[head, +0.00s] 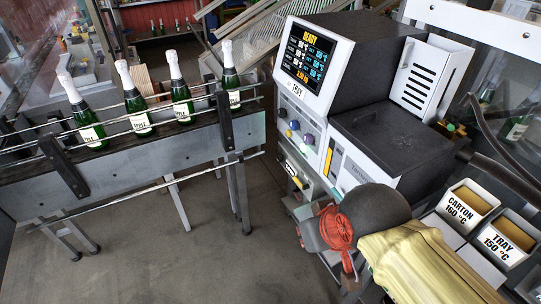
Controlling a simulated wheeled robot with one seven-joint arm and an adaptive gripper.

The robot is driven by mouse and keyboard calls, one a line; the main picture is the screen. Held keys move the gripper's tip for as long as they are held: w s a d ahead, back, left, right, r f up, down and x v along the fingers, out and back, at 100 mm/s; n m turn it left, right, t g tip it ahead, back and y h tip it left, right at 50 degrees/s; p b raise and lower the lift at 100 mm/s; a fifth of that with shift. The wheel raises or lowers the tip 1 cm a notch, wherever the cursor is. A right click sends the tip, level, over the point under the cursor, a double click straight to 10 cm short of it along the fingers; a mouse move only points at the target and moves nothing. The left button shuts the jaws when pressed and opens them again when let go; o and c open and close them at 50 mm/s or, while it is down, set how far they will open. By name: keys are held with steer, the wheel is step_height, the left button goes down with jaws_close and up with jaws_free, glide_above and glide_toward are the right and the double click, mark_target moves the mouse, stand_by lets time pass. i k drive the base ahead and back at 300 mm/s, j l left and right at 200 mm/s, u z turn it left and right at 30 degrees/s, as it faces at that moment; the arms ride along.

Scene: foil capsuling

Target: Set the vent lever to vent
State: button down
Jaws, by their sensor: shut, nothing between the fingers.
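The heated machine (367,50) stands right of centre, its screen (309,55) reading READY. I cannot surely pick out the vent lever. A slim upright white piece (408,53) shows at the left edge of the white slotted panel (432,75) on the machine's right; it may be the lever, but its setting is not readable. My gripper (322,236) shows small at the lower middle, below the machine's front, with red and grey parts around it. It is shut and empty, well apart from the slotted panel. Its fingertips are hard to make out.
A conveyor (160,160) with rails and several green bottles (182,100) runs along the left. Bins marked CARTON (460,210) and TRAY (503,241) stand at the right. A dark lid (385,130) tops the machine's lower body. The floor (190,255) at lower left is clear.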

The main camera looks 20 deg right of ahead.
mark_target(305, 187)
steer(key=i+j+u, duration=0.15)
steer(key=i, duration=0.95)
